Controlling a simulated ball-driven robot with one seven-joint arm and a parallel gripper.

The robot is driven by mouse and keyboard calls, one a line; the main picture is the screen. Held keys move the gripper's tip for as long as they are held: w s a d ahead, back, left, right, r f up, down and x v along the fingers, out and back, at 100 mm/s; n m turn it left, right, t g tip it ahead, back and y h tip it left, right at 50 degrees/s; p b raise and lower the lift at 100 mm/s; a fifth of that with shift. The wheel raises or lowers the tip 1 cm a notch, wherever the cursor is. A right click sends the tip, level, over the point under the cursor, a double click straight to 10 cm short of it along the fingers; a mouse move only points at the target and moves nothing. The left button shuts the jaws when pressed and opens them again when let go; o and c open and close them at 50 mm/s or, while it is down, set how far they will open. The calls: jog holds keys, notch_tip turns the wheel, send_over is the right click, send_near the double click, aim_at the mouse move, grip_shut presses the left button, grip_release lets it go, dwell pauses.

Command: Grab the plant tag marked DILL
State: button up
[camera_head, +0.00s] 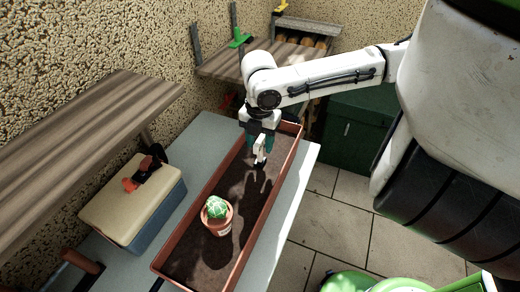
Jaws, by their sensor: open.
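My gripper (259,155) points down over the far half of a long terracotta planter (214,186) filled with dark soil. Its jaws are open. A small white upright piece (260,146) shows between or just in front of the fingers. I cannot tell whether it is a plant tag or part of the gripper, and no lettering can be read. No tag clearly marked DILL shows. The gripper and arm hide part of the planter's far end.
A potted round cactus (216,208) stands in the planter's near half; its pot bears a small pale mark. A cream-lidded blue box (130,204) with a dark and red object on top is left. Wooden shelves (90,125) line the wall. A green cabinet (350,130) stands behind.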

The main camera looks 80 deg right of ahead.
grip_shut()
jog(key=shift+r, duration=0.1)
dwell(0.4)
